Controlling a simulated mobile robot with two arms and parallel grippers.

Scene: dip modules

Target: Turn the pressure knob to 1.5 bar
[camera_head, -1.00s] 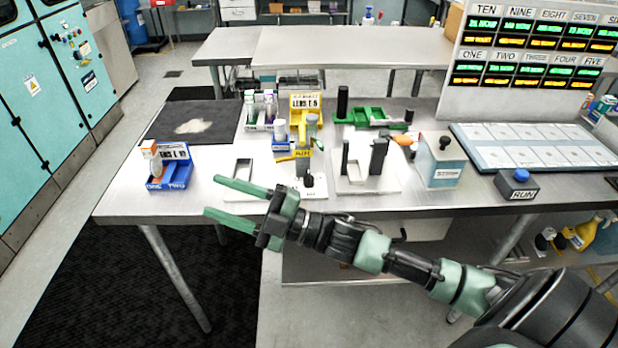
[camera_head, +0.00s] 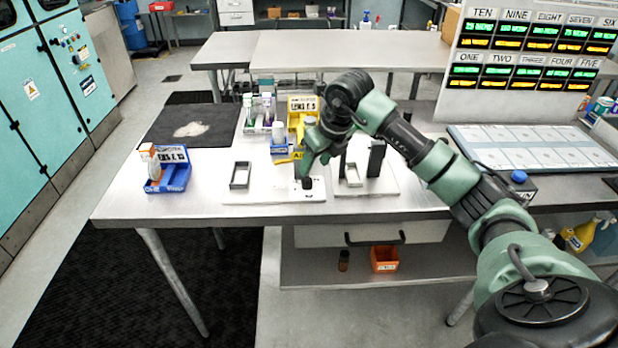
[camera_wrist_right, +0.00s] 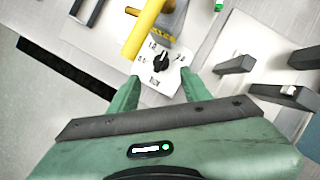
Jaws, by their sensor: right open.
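The pressure knob (camera_wrist_right: 161,62) is a small black knob on a white dial plate (camera_wrist_right: 165,80) with printed numbers around it, in the right wrist view. Its exact pointer direction is too small to read surely. In the head view the knob (camera_head: 307,183) shows just below my right gripper (camera_head: 309,168), on a white base plate at the table's front. My right gripper (camera_wrist_right: 160,80) is open and points down. In the wrist view its two green fingers stand on either side of the knob, apart from it. My left gripper is not in view.
Dark upright blocks (camera_wrist_right: 235,64) stand to the right in the wrist view. A blue tray (camera_head: 174,178) stands at the table's left. A run button (camera_head: 519,177) is at the right.

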